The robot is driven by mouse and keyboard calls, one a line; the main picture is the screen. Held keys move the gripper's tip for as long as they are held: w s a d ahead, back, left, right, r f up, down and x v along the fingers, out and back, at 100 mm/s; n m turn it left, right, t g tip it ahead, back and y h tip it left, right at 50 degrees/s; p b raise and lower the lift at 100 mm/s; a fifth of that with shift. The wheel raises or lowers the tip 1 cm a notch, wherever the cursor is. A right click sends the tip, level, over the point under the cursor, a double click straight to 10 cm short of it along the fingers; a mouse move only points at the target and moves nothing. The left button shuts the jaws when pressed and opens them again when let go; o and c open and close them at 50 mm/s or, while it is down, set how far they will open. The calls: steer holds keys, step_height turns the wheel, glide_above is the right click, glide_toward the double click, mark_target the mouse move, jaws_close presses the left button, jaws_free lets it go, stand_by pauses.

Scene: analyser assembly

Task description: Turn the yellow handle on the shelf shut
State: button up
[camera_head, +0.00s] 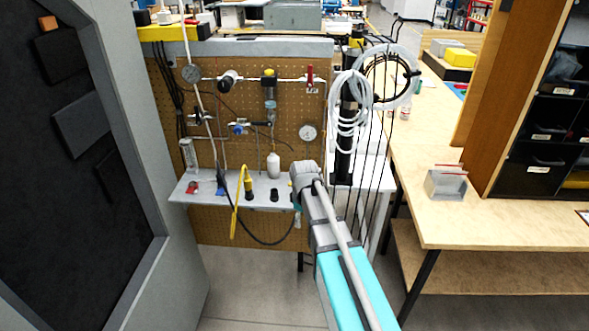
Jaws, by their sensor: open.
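A long, thin yellow handle (237,207) stands out at the grey shelf (205,196). It runs from above the shelf down past its front edge, tilted slightly in the picture. A smaller yellow piece on a black base (249,190) is just right of it; I cannot tell whether the two are joined. My arm reaches in from the lower right and bends at a grey joint over the shelf's right end, to the right of the handle.
A dark cable loops below the shelf. A pegboard (240,140) backs it. A grey-framed dark panel (75,150) closes the left side.

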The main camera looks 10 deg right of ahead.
steer(key=w+r+n+p, duration=0.3)
steer(key=w+r+p, duration=0.2)
steer(key=r+p, duration=0.4)
steer(key=w+r+n+p, duration=0.3)
steer(key=w+r+p, duration=0.3)
steer(key=r+p, duration=0.4)
steer(key=shift+w+a+r, duration=0.2)
steer(key=shift+a+r, duration=0.15)
steer(key=shift+r, duration=0.6)
steer(key=shift+f, duration=0.25)
step_height(320, 180, down, 13)
steer(key=b, duration=1.3)
steer(key=shift+f, duration=0.2)
jaws_close()
